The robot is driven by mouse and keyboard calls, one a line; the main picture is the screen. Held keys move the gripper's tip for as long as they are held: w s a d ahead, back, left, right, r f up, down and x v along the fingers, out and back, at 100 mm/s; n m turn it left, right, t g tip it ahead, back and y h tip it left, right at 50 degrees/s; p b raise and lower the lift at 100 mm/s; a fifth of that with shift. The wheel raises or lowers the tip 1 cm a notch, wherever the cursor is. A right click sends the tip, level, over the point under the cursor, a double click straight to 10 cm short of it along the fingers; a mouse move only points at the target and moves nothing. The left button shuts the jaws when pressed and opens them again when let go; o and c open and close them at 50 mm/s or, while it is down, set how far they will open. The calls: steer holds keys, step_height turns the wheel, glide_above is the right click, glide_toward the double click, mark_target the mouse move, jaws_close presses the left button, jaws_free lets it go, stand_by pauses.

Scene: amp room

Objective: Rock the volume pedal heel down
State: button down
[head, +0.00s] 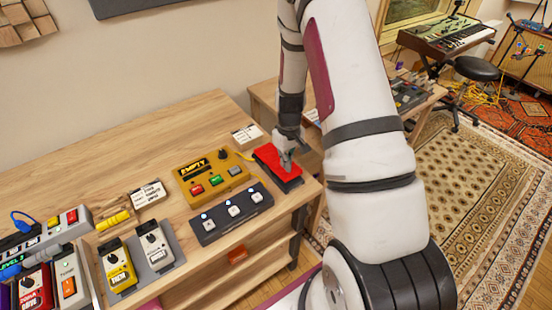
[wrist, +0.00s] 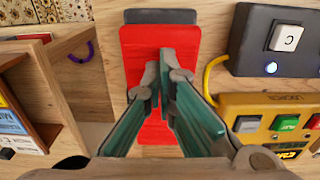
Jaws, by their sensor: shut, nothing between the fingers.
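The volume pedal (head: 272,160) is a red-topped treadle on a dark base, at the right end of the wooden bench in the head view. It also fills the middle of the wrist view (wrist: 150,45), with the dark base (wrist: 160,16) showing past its far edge. My gripper (head: 287,164) is over the red top, fingers pointing down. In the wrist view its fingertips (wrist: 163,62) are together and empty over the red surface. I cannot tell whether they touch it. The gripper hides part of the treadle, and its tilt is hard to judge.
Left of the pedal are a yellow looper box (head: 213,176) and a dark three-button footswitch (head: 231,213). A yellow cable (wrist: 212,72) runs beside the pedal. More pedals (head: 118,265) sit at the left. A small card (head: 247,134) stands behind.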

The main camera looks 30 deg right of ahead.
steer(key=shift+f, duration=0.6)
stand_by(0.3)
steer(key=shift+r+p, duration=1)
steer(key=shift+r, duration=2.5)
